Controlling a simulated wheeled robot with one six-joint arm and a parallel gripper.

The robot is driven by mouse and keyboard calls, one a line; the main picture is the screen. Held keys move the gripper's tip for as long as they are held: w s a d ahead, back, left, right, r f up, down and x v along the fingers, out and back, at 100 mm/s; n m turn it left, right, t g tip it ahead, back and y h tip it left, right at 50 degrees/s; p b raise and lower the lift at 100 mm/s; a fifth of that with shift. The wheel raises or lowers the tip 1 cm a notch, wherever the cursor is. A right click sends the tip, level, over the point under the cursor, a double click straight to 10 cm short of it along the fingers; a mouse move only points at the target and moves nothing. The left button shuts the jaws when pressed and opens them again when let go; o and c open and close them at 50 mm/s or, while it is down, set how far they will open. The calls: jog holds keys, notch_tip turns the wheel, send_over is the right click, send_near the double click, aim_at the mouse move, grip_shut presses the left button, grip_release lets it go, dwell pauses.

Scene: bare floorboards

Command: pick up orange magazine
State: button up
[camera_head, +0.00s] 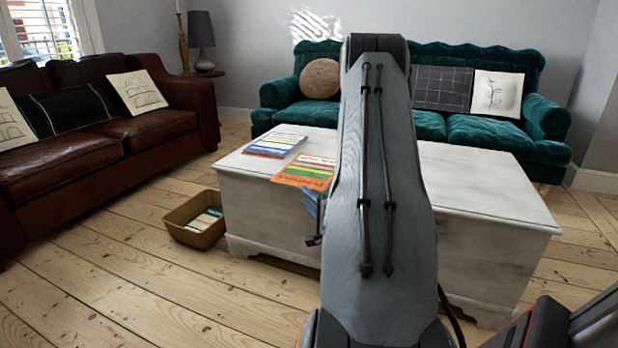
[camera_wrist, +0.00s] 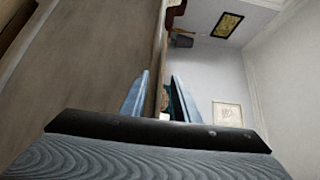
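The orange magazine (camera_head: 306,171) lies flat on the white chest-like table, at its near edge. Its cover has coloured stripes, and my arm link hides part of its right side. My gripper (camera_head: 313,203) shows in the head view just below the magazine's near edge, in front of the table, partly hidden by my arm. In the wrist view my gripper (camera_wrist: 161,76) has its two blue fingers apart, with no magazine clearly visible between them. I cannot tell whether a finger touches the magazine.
The white table (camera_head: 487,195) fills the middle. A blue-and-white magazine (camera_head: 274,145) lies behind the orange one. A tan basket (camera_head: 194,236) with magazines stands on the floor at left. A brown sofa (camera_head: 95,140) is at left, a teal sofa (camera_head: 480,133) behind. Floorboards at front left are clear.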

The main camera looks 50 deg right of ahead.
aim_at(299, 185)
jog(key=b+x, duration=0.1)
jog(key=x, duration=0.1)
jog(key=b+x, duration=0.1)
jog(key=x, duration=0.2)
jog(key=b+x, duration=0.1)
jog(key=x, duration=0.1)
jog(key=shift+w+d+r, duration=0.1)
jog(key=shift+d+r, duration=0.1)
jog(key=shift+d, duration=0.15)
grip_shut()
